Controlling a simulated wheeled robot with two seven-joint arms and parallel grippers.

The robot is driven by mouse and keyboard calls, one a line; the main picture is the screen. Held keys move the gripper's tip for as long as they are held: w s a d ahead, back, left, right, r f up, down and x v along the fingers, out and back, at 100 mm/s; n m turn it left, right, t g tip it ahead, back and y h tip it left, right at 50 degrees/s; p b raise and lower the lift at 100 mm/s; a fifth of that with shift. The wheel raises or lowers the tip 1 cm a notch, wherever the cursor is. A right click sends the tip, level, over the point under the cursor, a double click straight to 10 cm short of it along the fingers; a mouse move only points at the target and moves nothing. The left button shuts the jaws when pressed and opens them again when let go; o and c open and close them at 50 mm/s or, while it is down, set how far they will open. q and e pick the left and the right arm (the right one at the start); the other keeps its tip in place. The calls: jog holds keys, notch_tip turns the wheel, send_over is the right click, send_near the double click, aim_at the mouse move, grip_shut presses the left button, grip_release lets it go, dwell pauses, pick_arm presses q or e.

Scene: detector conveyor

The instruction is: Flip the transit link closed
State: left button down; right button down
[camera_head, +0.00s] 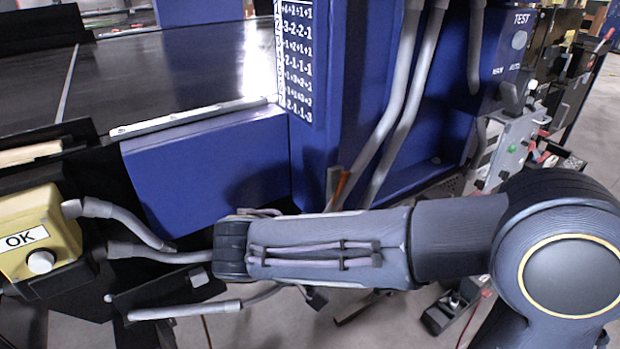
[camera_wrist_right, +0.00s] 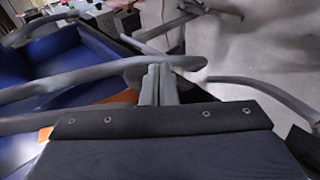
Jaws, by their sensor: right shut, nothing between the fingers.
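I cannot pick out the transit link with certainty in either view. A small orange-brown piece (camera_head: 343,186) stands at the foot of the blue housing in the head view, just above my right forearm. An orange strip (camera_wrist_right: 113,101) lies left of my fingers in the right wrist view; I cannot tell whether it is the same piece. My right gripper (camera_wrist_right: 158,78) has its two grey fingers together with nothing between them, close to a grey hose-like bar (camera_wrist_right: 75,78). In the head view my right arm crosses from the right, and its fingers cannot be made out. My left gripper is out of view.
The blue housing (camera_head: 215,165) and dark conveyor belt (camera_head: 160,75) fill the left and middle. A yellow OK button box (camera_head: 28,225) stands at lower left with grey hoses (camera_head: 125,215) nearby. A control panel with a green button (camera_head: 511,148) is at right.

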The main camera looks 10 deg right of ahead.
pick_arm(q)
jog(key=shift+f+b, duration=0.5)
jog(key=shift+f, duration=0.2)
pick_arm(e)
jog(key=shift+w+d+f, duration=0.2)
jog(key=shift+d+f, duration=0.05)
jog(key=shift+d, duration=0.25)
jog(key=shift+w+d+f, duration=0.15)
jog(key=shift+d+f, duration=0.05)
jog(key=shift+d, duration=0.25)
